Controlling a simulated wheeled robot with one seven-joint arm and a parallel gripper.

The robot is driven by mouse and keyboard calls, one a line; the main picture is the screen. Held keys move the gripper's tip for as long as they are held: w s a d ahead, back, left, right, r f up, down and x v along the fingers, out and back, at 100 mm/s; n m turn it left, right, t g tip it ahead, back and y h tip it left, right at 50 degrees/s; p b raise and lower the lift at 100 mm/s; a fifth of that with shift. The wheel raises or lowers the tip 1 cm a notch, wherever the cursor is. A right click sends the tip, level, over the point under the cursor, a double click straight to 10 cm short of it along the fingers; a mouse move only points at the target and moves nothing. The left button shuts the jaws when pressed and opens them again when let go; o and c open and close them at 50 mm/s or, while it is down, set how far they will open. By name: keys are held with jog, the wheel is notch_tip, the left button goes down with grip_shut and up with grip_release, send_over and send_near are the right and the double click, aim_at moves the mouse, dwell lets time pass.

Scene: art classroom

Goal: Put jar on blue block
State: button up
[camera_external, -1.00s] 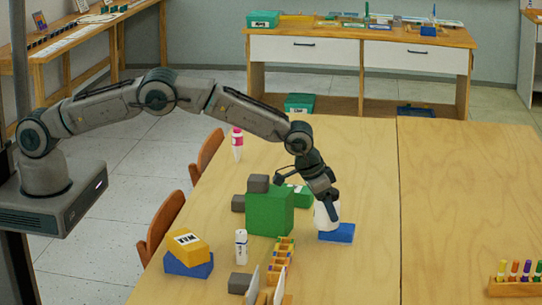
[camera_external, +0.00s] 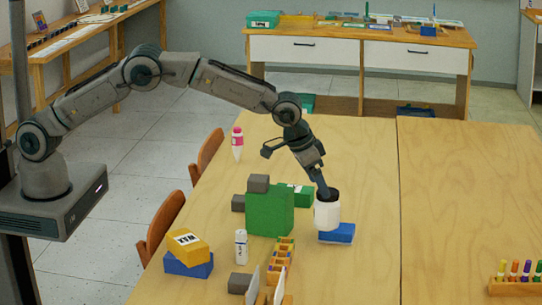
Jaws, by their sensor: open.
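Left of the jar stands a green block (camera_external: 268,214) with a small grey block (camera_external: 258,183) on top. A white bottle (camera_external: 241,247) and a wooden rack (camera_external: 282,255) stand in front. A yellow box (camera_external: 186,243) lies on another blue block (camera_external: 188,266). The table's right side is mostly clear.

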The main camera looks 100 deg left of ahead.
jog(key=s+d+r+m+h, duration=0.1)
jog(key=s+d+r, duration=0.1)
jog(key=s+r, duration=0.8)
jog(key=s+d+r+m, duration=0.1)
jog(key=s+d+r, duration=0.1)
jog(key=s+r, duration=0.75)
jog(key=s+d+f+m, duration=0.1)
jog(key=s+d+f, duration=0.1)
jog(key=s, duration=1.3)
jog(key=s+d+f+m+g, duration=0.1)
jog(key=s+d+f, duration=0.1)
jog(key=s, duration=1.4)
jog(key=shift+f+m+h, duration=0.3)
jog(key=shift+f+h, duration=0.1)
jog(key=shift+f, duration=0.1)
